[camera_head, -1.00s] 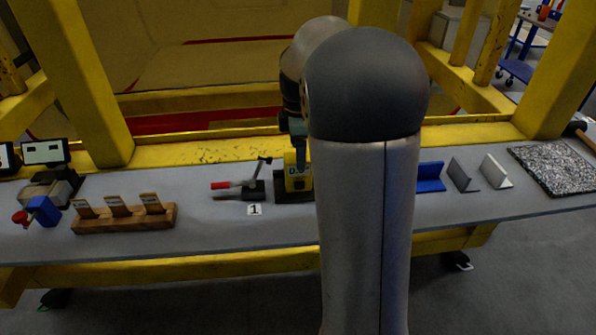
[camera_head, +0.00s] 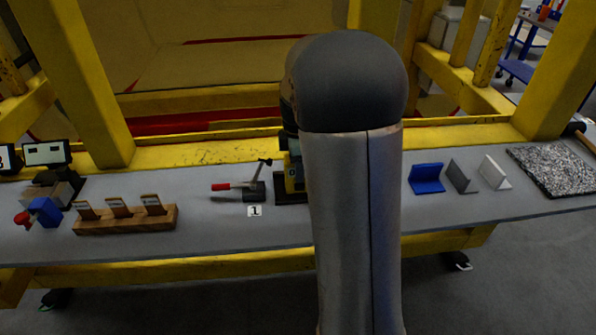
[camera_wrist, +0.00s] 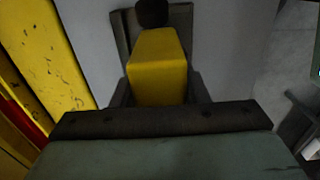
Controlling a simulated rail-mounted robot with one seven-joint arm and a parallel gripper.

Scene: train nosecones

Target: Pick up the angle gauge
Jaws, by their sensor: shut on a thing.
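The angle gauge, which I take to be the yellow block with a dark base, shows partly in the head view (camera_head: 292,176), just left of my arm, which hides its right side. In the wrist view the yellow angle gauge (camera_wrist: 157,62) stands between the fingers of my gripper (camera_wrist: 158,98), which is shut on it. A dark round knob shows at its far end, over a dark base plate. I cannot tell whether it is clear of the bench. In the head view my gripper is hidden behind my arm.
On the grey bench (camera_head: 225,235), a red-handled clamp (camera_head: 240,186) stands close left of the gauge, with a wooden holder (camera_head: 125,219) further left. Blue (camera_head: 426,178), dark and white angle pieces and a speckled slab (camera_head: 556,168) lie right. Yellow beams stand behind.

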